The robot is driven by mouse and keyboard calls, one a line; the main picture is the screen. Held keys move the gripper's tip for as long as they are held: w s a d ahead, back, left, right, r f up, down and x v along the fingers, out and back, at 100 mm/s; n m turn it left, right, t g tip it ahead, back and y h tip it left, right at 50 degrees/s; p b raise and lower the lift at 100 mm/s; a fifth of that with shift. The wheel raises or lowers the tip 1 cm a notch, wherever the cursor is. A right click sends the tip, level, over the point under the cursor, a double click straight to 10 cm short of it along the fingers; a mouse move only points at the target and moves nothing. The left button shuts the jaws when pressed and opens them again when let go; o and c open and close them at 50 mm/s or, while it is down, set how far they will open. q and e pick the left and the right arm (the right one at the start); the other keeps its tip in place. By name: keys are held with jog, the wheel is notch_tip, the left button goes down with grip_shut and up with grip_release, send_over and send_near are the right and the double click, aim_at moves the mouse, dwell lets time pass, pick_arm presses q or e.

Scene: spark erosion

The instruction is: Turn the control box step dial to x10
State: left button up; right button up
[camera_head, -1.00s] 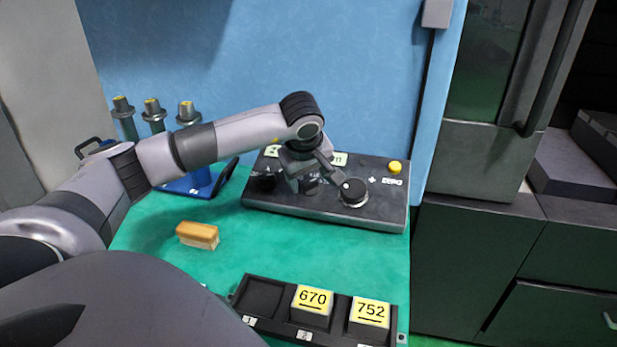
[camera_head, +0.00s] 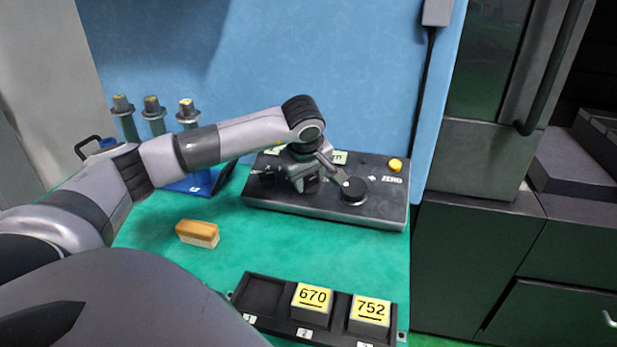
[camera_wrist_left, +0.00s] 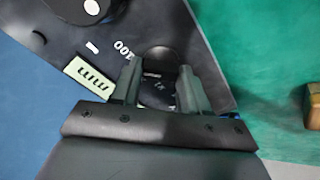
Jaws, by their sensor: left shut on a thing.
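The dark control box (camera_head: 325,208) lies on the green bench top against the blue panel. My left gripper (camera_head: 311,184) is over its middle, pointing down. In the left wrist view its two fingers (camera_wrist_left: 160,90) sit either side of the round black step dial (camera_wrist_left: 160,62) and are shut on it. A white "100" mark shows on the box beside the dial, with small, hard-to-read marks between the fingers. The dial's pointer is not clear to me. In the head view the gripper mostly hides the dial. My right gripper is not in view.
A larger black knob (camera_head: 355,192) with a light mark and a yellow button (camera_head: 395,165) are on the box's right part. A wood-topped block (camera_head: 197,233) lies left. A black tray (camera_head: 262,298) holding blocks 670 and 752 is in front. Several holders stand behind left.

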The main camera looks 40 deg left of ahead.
pick_arm(q)
jog(key=n+b, duration=0.1)
jog(key=n, duration=0.3)
jog(key=shift+n, duration=0.4)
jog(key=shift+s+n+g+b, duration=0.1)
jog(key=shift+n+g+b, duration=0.25)
jog(key=shift+n, duration=1.85)
jog(key=o, duration=1)
jog(key=v, duration=0.7)
jog(key=shift+r, duration=0.1)
